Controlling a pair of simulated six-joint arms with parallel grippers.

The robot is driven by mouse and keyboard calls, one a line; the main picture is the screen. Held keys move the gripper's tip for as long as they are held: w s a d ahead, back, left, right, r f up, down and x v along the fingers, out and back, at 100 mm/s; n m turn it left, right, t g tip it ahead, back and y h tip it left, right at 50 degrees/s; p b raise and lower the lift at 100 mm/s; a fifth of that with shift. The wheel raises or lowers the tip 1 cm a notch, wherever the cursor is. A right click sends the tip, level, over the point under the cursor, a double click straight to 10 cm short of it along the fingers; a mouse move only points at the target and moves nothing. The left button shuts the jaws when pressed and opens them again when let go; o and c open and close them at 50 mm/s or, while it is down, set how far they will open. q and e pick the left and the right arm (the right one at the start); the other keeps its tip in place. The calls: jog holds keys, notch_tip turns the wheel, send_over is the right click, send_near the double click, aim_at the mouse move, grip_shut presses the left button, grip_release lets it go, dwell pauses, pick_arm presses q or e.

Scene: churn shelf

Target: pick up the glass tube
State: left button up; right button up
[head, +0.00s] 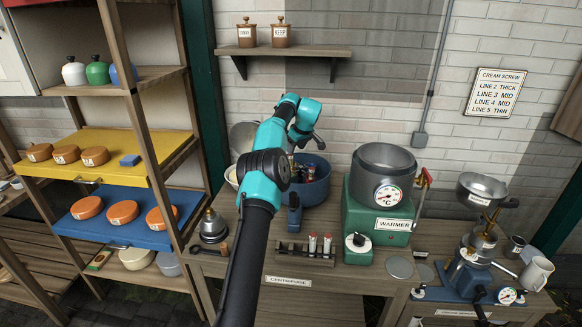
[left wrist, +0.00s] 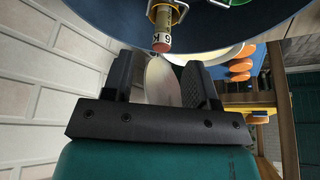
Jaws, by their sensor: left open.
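A glass tube (left wrist: 163,35) with a pinkish-red end and a yellowish label shows at the top of the left wrist view, just beyond my left gripper (left wrist: 160,68). The jaws are apart and the tube is not between them. In the head view the left gripper (head: 301,140) is partly hidden by its wrist, above the back of the blue bowl of the centrifuge (head: 318,190). Several tubes (head: 310,173) stand in that bowl, partly hidden. My right gripper is not in view.
A green warmer (head: 368,220) with a metal pot stands right of the bowl. A metal cone-shaped piece (head: 212,228) stands at the left of the bench. A wall shelf (head: 290,50) with two jars hangs behind. A shelf rack (head: 135,100) stands left.

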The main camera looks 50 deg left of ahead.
pick_arm(q)
jog(key=shift+a+f, duration=0.15)
jog(key=shift+f, duration=0.35)
jog(key=shift+x, duration=2.6)
jog(key=shift+s+a+r, duration=0.1)
jog(key=shift+s+a, duration=0.05)
jog(key=shift+a, duration=0.05)
grip_shut()
